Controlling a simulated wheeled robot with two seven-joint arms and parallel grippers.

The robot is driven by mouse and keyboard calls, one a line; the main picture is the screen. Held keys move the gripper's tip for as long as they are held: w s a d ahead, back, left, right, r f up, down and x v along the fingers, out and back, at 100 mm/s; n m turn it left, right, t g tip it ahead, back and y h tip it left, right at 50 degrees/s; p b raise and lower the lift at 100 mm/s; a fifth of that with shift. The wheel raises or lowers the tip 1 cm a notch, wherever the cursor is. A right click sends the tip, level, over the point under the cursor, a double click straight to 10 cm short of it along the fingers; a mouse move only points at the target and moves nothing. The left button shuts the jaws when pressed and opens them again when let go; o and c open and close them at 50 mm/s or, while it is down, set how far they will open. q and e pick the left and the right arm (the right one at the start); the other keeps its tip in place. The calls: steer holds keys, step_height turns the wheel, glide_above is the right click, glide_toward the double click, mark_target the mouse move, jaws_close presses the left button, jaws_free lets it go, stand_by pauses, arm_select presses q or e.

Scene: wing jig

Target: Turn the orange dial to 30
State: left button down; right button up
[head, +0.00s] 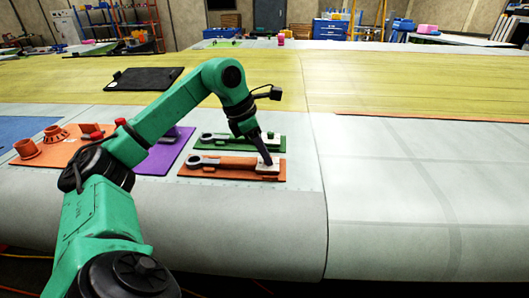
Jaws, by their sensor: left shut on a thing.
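An orange board (225,174) lies on the pale wing surface, with a dark wrench-like tool (222,162) along it. A small pale block (269,171) sits at its right end. My left gripper (267,163) points down onto this block, its fingers shut on the small dial part there. The fingers cover most of the dial, so its pointer and scale marks cannot be read. My right gripper is not in view.
A green board (210,146) with a similar tool lies just behind the orange one. A purple mat (172,160) and orange cups (27,149) are to the left. A black tray (145,79) lies farther back. The wing surface to the right is clear.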

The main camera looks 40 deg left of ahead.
arm_select(q)
steer(key=shift+s+d+n+y, duration=0.1)
steer(key=shift+n+y, duration=0.4)
steer(key=shift+n, duration=0.7)
steer(key=n+y+p, duration=0.1)
steer(key=n, duration=0.1)
steer(key=shift+d+r+n+t, duration=0.1)
steer(key=shift+n+t, duration=0.2)
steer(key=n+p, duration=0.1)
steer(key=n, duration=0.1)
steer(key=n+y+p, duration=0.1)
steer(key=n+p, duration=0.1)
steer(key=shift+d+y, duration=0.2)
steer(key=shift+y, duration=0.1)
steer(key=shift+d+n+y+p, duration=0.1)
steer(key=shift+n+y+p, duration=0.3)
steer(key=shift+n+p, duration=0.6)
steer(key=shift+n, duration=0.3)
steer(key=c, duration=0.7)
jaws_free()
